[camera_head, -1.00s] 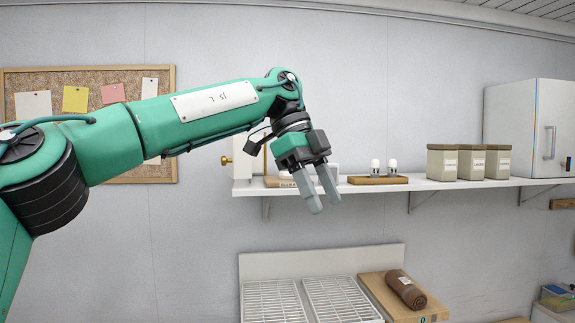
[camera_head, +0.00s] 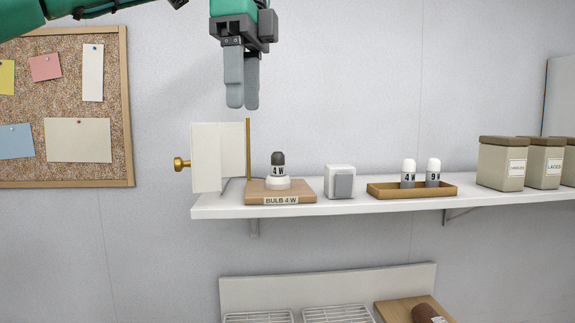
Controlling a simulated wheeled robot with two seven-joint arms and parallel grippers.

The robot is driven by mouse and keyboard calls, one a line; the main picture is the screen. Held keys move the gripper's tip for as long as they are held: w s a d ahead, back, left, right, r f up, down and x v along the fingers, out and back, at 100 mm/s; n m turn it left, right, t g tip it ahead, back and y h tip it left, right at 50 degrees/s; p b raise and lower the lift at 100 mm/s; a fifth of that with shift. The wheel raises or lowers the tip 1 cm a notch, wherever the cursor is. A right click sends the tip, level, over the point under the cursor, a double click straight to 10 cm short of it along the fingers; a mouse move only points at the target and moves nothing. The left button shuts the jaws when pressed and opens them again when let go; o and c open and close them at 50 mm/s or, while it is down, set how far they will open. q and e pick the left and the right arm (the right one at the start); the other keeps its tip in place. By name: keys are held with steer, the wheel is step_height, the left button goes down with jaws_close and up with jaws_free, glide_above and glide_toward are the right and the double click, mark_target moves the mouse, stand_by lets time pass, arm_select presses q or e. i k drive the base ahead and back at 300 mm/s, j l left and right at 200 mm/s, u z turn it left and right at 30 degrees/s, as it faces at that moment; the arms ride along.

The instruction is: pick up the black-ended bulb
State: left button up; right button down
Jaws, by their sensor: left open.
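The black-ended bulb (camera_head: 278,164) stands upright in a white round holder (camera_head: 277,183) on a wooden base labelled "BULB 4 W" (camera_head: 280,200). Its dark end is on top and "4 W" is printed below it. My left gripper (camera_head: 242,107) hangs above the shelf, fingers pointing down, up and to the left of the bulb. It is open and empty; its two fingers overlap from this angle. My right gripper is out of view.
A white panel with a brass knob (camera_head: 219,157) and an upright brass rod (camera_head: 248,150) stand left of the bulb. A white switch-like box (camera_head: 340,182), a wooden tray (camera_head: 382,191) with two white-topped bulbs, and canisters (camera_head: 501,165) stand right along the white shelf (camera_head: 351,206).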

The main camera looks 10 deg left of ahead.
mark_target(278, 158)
steer(key=i, duration=0.9)
